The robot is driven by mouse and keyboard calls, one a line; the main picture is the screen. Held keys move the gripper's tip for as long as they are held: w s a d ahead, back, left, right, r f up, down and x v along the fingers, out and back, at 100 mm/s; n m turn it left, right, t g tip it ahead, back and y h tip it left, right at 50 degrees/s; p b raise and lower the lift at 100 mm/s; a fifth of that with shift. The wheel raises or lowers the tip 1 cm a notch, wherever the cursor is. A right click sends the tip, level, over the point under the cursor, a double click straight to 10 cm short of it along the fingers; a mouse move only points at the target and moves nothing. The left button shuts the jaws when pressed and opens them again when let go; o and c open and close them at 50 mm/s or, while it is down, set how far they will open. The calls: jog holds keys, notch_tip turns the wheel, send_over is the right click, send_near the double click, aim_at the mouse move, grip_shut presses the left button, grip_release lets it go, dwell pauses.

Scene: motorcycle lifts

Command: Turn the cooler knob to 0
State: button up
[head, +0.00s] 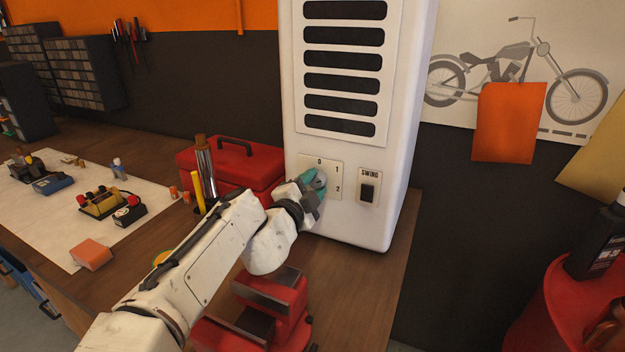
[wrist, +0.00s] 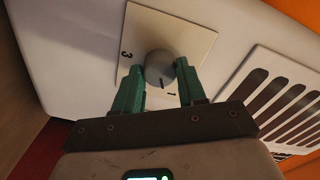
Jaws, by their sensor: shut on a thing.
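The white cooler (head: 413,110) stands on the bench in the head view. Its knob (head: 320,180) sits on a cream dial plate (head: 334,164) with 0, 1 and 2 readable. My gripper (head: 311,188) is at the knob and covers the plate's lower left. In the wrist view, the round grey knob (wrist: 159,66) lies between the green fingers of my gripper (wrist: 160,78), which are shut on it. A dark mark on the knob's rim faces the bottom of that picture, near a character like 1. A 3 shows to the left; the 0 is not readable there.
A SWING switch (head: 368,190) is right of the dial plate. A red toolbox (head: 225,165) stands left of the cooler, with a yellow-handled tool (head: 198,192) before it. A red vise (head: 270,300) is below my forearm. Cooler vents (wrist: 280,100) show right in the wrist view.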

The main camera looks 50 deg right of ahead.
jog(key=n+p, duration=0.3)
jog(key=n, duration=0.3)
jog(key=shift+w+n, duration=0.1)
jog(key=shift+n, duration=0.2)
jog(key=n+p, duration=0.2)
jog(key=n, duration=0.3)
jog(key=shift+a+f+n, duration=0.1)
jog(key=shift+f+n, duration=0.05)
jog(key=shift+n, duration=0.25)
jog(key=o, duration=1.1)
jog(key=shift+c, duration=0.2)
